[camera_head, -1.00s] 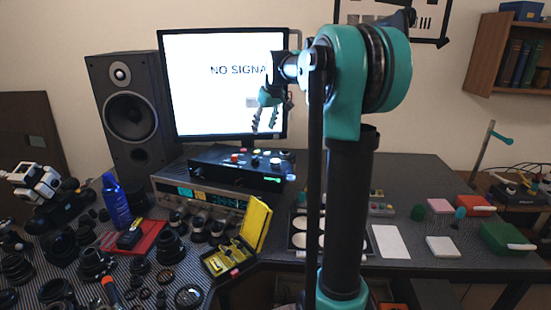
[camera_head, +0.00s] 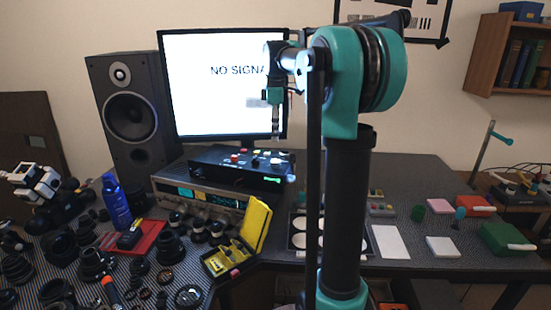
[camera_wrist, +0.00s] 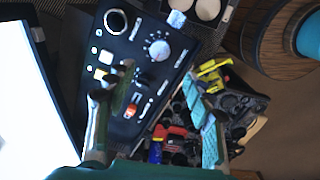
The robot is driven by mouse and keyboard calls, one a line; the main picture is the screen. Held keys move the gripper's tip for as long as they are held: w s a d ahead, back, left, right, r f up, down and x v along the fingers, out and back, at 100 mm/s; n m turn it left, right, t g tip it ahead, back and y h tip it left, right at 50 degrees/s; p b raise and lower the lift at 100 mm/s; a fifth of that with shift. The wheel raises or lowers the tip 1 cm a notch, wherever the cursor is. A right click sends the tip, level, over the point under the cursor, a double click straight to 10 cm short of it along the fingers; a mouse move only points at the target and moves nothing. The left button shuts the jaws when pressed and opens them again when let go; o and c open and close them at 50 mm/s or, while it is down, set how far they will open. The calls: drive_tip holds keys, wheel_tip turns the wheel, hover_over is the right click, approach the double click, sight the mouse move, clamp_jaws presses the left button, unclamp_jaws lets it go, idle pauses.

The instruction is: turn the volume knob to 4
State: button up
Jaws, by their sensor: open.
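A black control box (camera_head: 222,172) sits on top of a silver unit in front of the monitor. It carries several coloured buttons and knobs. In the wrist view a round white knob (camera_wrist: 159,49) with marks around it stands out on the black panel; any numbers are too small to read. The white knob also shows in the head view (camera_head: 275,162). My gripper (camera_head: 276,137) hangs fingers-down just above the box's right part, over the white knob. In the wrist view my gripper (camera_wrist: 160,76) is open and empty, its fingers on either side below the white knob.
The monitor (camera_head: 222,100) stands close behind my gripper, and the speaker (camera_head: 130,110) is at its left. A yellow open case (camera_head: 255,225) stands in front of the silver unit (camera_head: 215,208). Lens parts crowd the left of the table.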

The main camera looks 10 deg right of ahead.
sight(276, 161)
wheel_tip(276, 161, down, 10)
drive_tip(key=shift+f, duration=0.25)
drive_tip(key=shift+c, duration=0.3)
drive_tip(key=c, duration=1.1)
